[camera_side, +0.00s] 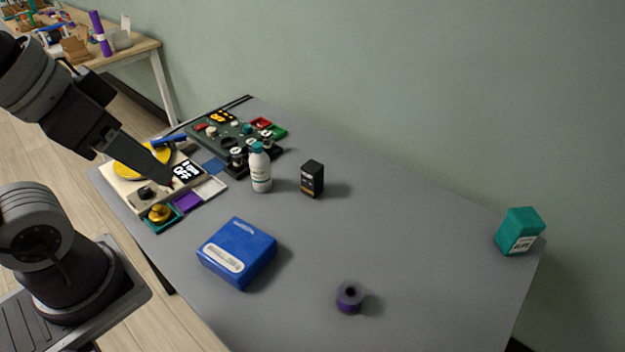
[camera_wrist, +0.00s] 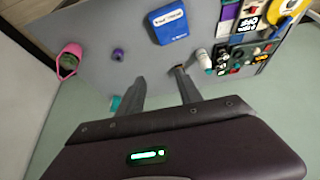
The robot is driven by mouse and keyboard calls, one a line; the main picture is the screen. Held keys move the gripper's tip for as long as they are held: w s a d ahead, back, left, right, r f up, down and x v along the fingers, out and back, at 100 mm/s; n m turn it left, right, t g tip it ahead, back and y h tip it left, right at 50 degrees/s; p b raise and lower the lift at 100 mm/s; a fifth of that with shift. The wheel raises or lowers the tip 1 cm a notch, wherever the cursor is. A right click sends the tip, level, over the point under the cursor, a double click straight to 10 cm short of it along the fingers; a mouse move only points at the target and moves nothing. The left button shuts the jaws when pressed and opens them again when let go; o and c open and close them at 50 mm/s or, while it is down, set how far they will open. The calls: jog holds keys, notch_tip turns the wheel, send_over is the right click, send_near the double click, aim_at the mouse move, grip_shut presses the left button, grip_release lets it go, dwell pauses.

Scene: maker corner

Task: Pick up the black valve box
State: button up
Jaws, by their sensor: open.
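The black valve box (camera_side: 312,180) stands upright on the grey table in the side view, just right of a white bottle with a teal cap (camera_side: 261,170). My gripper (camera_side: 167,182) is at the left in that view, in front of the cream board and well apart from the box. In the wrist view my gripper (camera_wrist: 161,77) is open, with nothing visible between its fingers. A small dark shape by the right fingertip there may be the box, partly hidden by the finger.
A blue case (camera_side: 237,252), a purple roll (camera_side: 350,297) and a teal box (camera_side: 519,232) stand on the table. A cream board (camera_side: 128,192) and a dark green panel (camera_side: 205,150) lie at the left. The table's middle right is clear. A pink-rimmed object (camera_wrist: 69,60) shows in the wrist view.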

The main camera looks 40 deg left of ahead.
jog(key=o, duration=0.4)
jog(key=t+y, duration=0.1)
jog(key=t, duration=0.4)
send_over(307, 171)
jog(key=s+d, duration=0.1)
jog(key=s, duration=0.3)
notch_tip(307, 171, down, 18)
jog(key=f+t, duration=0.1)
jog(key=f, duration=0.2)
jog(key=f+t, duration=0.1)
jog(key=f, duration=0.6)
jog(key=shift+a+f+n+t, duration=0.2)
jog(key=shift+a+n+t, duration=0.1)
jog(key=shift+a+t, duration=0.1)
jog(key=shift+w+f, duration=0.2)
jog(key=shift+f, duration=0.05)
jog(key=x, duration=0.6)
jog(key=shift+w+f, duration=0.2)
